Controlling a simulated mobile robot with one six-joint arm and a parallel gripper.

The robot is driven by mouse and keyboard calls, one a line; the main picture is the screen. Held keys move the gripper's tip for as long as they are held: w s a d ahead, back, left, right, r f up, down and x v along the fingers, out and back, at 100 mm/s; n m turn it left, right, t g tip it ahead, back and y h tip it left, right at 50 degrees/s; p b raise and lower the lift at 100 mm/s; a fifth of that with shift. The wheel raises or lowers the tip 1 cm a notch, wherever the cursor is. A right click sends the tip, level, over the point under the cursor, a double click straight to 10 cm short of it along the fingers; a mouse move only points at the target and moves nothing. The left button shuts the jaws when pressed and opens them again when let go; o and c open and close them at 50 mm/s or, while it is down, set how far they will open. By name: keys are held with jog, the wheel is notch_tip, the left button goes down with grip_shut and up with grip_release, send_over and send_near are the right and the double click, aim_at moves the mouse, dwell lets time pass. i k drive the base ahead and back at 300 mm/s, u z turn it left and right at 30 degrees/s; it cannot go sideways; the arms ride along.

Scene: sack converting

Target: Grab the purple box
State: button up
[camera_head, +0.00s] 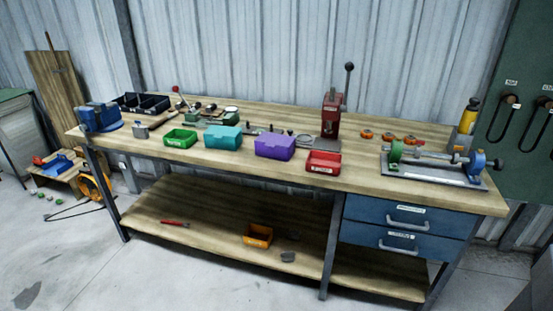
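The purple box (275,146) sits upright on the wooden workbench top (350,178), near its front edge and around the middle of its length. It looks closed. A teal box (223,137) stands to its left and a red open bin (323,162) to its right, both close but apart from it. My gripper is not in view.
A green bin (180,138) and a blue vise (99,117) are further left. A red press (331,115) with a tall lever stands behind the purple box. A clamp fixture (433,165) is at right. Blue drawers (408,217) hang below. Concrete floor in front is clear.

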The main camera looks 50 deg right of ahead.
aim_at(285, 154)
jog(key=k, duration=1)
jog(key=z, duration=0.5)
jog(key=i, duration=1.05)
jog(key=u, duration=0.1)
